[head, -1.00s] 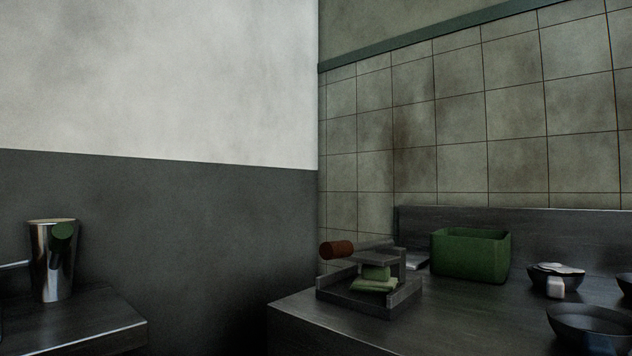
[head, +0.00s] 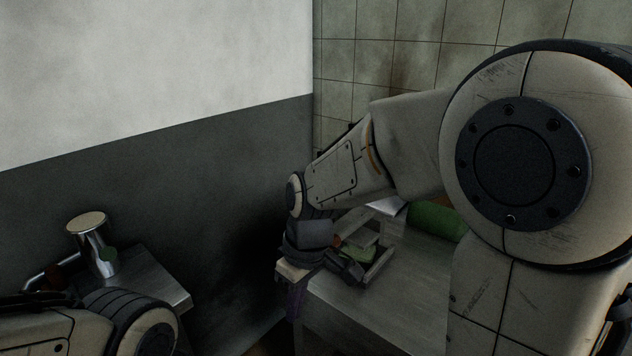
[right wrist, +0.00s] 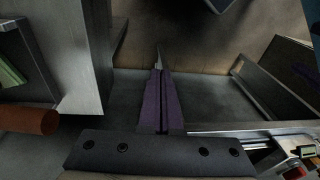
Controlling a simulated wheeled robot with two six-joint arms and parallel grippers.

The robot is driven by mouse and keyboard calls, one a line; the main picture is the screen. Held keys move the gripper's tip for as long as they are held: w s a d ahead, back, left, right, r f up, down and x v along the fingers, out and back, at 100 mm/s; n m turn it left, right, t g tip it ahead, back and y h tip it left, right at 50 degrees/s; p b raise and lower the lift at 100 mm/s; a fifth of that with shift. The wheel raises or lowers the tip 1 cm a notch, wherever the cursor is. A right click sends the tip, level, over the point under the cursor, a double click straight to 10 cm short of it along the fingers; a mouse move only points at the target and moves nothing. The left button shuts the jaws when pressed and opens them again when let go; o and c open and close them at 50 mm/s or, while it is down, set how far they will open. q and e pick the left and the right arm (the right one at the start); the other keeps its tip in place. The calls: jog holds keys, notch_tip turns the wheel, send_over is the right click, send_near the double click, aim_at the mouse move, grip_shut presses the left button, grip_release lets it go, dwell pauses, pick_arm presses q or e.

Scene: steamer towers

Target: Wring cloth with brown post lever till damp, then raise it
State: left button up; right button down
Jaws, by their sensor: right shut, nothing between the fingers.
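The wringing press (head: 379,266) stands on the right counter, partly covered by my right arm. A folded green cloth (head: 361,256) lies in it, and its edge also shows in the right wrist view (right wrist: 10,72). The brown post lever (right wrist: 28,118) is at the left of the right wrist view; only a sliver of it (head: 338,240) shows in the head view. My right gripper (right wrist: 160,68), with purple fingers, is shut and empty, pointing down beside the counter (head: 297,300). It is apart from the lever. My left gripper is not in view.
A metal cup (head: 95,247) stands on the left counter (head: 150,283). A green bin (head: 437,220) is behind the press, mostly hidden by my right arm. A gap separates the two counters. The right counter (head: 400,290) is bare in front of the press.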

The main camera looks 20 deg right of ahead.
jog(key=w+d+r+p, duration=0.3)
jog(key=r+p, duration=0.3)
jog(key=r, duration=0.1)
jog(key=w+d+r+p, duration=0.3)
jog(key=d+r+p, duration=0.1)
jog(key=r+p, duration=0.15)
jog(key=t+p, duration=0.1)
jog(key=p, duration=0.7)
send_near(332, 242)
jog(key=f+p, duration=0.1)
jog(key=f, duration=0.1)
jog(key=w+a+f, duration=0.1)
jog(key=f, duration=0.1)
jog(key=f+p, duration=0.1)
jog(key=f, duration=0.1)
jog(key=shift+w+a+f+p, duration=0.15)
jog(key=shift+a+f+p, duration=0.05)
jog(key=shift+a+p, duration=0.1)
